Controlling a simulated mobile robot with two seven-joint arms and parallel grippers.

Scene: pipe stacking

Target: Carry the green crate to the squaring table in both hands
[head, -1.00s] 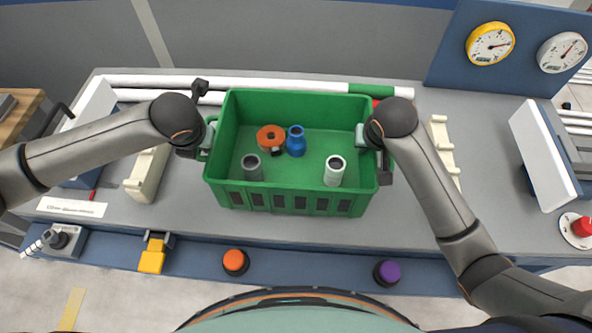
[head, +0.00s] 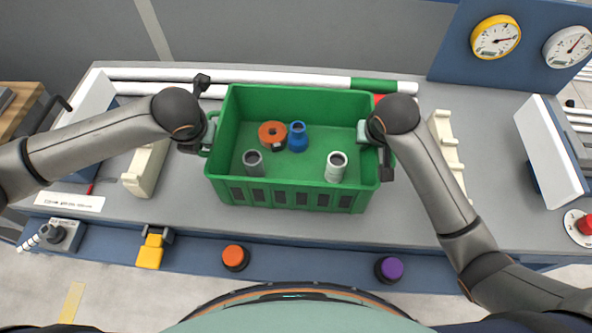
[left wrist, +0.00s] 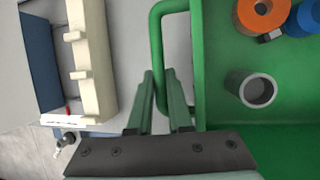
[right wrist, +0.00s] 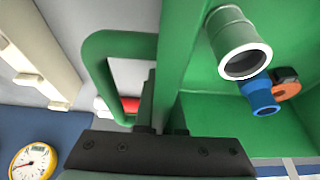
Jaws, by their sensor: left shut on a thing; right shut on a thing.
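The green crate (head: 290,193) is upright over the grey table (head: 420,215), between my two grippers. Inside it are an orange ring-shaped part (head: 272,134), a blue fitting (head: 298,137), a grey pipe piece (head: 253,162) and a white pipe piece (head: 336,166). My left gripper (left wrist: 160,92) is shut on the crate's left handle (left wrist: 156,50). My right gripper (head: 371,133) is shut at the crate's right side; the right wrist view shows its handle loop (right wrist: 98,65), with the fingertips partly hidden. I cannot tell whether the crate's bottom touches the table.
Long white pipes (head: 300,78) lie behind the crate. Cream notched racks stand left (head: 147,168) and right (head: 447,145). An orange button (head: 235,257), a purple button (head: 389,268) and a yellow part (head: 150,252) are along the front edge. Gauges (head: 495,37) stand at the back right.

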